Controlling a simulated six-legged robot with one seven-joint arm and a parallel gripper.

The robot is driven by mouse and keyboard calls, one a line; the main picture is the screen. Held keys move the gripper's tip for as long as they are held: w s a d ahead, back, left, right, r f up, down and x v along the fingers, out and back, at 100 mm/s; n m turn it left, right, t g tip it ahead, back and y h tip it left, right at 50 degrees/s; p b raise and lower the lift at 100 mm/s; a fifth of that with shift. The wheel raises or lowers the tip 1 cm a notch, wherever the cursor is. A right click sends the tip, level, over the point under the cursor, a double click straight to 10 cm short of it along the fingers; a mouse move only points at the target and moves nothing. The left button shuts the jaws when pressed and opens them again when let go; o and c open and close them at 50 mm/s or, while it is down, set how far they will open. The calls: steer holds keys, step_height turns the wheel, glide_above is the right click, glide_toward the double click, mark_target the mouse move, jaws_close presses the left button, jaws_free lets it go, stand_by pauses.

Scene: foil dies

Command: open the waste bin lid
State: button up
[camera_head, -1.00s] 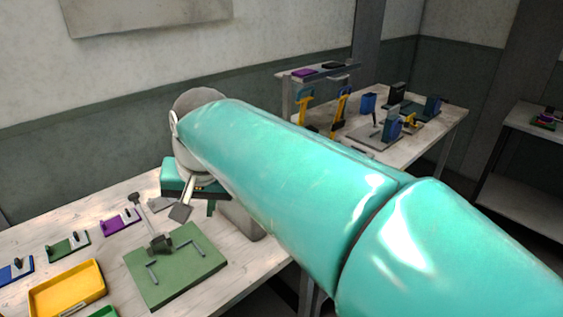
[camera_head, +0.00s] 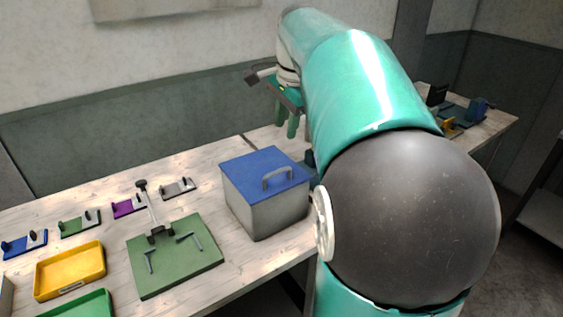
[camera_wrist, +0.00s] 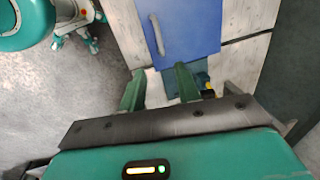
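The waste bin (camera_head: 262,210) is a grey box with a blue lid (camera_head: 250,168) and a grey arched handle (camera_head: 280,177). It stands on the workbench in the head view, and the lid lies shut on it. In the wrist view the blue lid (camera_wrist: 192,28) and its handle (camera_wrist: 156,36) show at the top, beyond my fingers. My gripper (camera_head: 287,124) is above the bench, up and behind the bin, with green fingers pointing down. In the wrist view my gripper (camera_wrist: 160,88) has its fingers apart with nothing between them, clear of the handle.
On the workbench (camera_head: 215,160), left of the bin, lie a green board (camera_head: 180,265) with a clamp-like fixture, a yellow tray (camera_head: 70,268) and several small coloured blocks. A second table (camera_head: 490,125) stands at the back right. The wall is behind the bench.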

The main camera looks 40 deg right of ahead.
mark_target(278, 171)
steer(key=f, duration=0.4)
steer(key=w+f, duration=0.1)
steer(key=f, duration=0.3)
steer(key=w+f, duration=0.1)
steer(key=f, duration=0.3)
steer(key=shift+w+a+f, duration=0.2)
steer(key=shift+a, duration=0.05)
steer(key=shift+w+d+f, duration=0.1)
steer(key=shift+d+f, duration=0.05)
steer(key=shift+f, duration=0.25)
jaws_close()
